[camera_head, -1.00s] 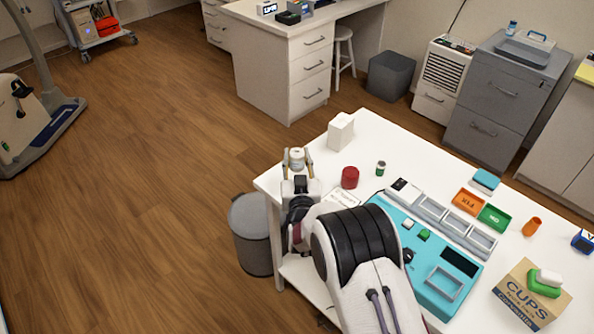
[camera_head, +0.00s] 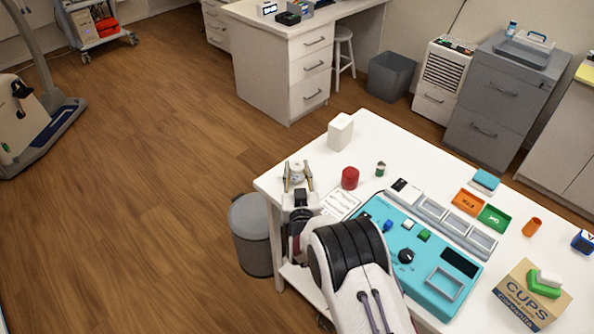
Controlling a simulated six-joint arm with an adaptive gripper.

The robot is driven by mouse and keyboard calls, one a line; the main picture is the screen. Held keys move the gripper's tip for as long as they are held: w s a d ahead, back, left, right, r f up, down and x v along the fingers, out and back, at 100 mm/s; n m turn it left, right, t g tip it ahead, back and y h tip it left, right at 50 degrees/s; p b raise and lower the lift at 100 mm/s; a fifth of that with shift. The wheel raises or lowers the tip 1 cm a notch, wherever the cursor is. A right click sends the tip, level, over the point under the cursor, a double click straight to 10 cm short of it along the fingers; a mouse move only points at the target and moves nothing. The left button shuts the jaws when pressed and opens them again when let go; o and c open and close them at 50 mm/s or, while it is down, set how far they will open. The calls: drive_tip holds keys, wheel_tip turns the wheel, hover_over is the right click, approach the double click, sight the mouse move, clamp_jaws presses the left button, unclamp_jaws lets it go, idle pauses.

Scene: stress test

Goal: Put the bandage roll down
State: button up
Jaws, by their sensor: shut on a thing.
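The bandage roll (camera_head: 297,172) is a small whitish cylinder near the left corner of the white table (camera_head: 390,135). My gripper (camera_head: 298,178) is shut on it, with one tan finger on each side. The roll is small in the picture, and I cannot tell whether its underside touches the table top. My gripper and wrist hide the near side of it.
A red cylinder (camera_head: 350,178), a small green-and-white jar (camera_head: 381,169) and a white box (camera_head: 340,131) stand right of the roll. A teal panel (camera_head: 425,265) fills the table's middle. A grey bin (camera_head: 252,235) stands on the floor below the left edge.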

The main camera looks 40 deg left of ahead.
sight(299, 176)
drive_tip(key=shift+f, duration=0.35)
drive_tip(key=o, duration=1)
drive_tip(key=shift+c, duration=0.2)
drive_tip(key=shift+s+d, duration=0.15)
drive_tip(key=shift+v, duration=3.7)
drive_tip(key=shift+d+r, duration=0.1)
drive_tip(key=shift+r, duration=0.05)
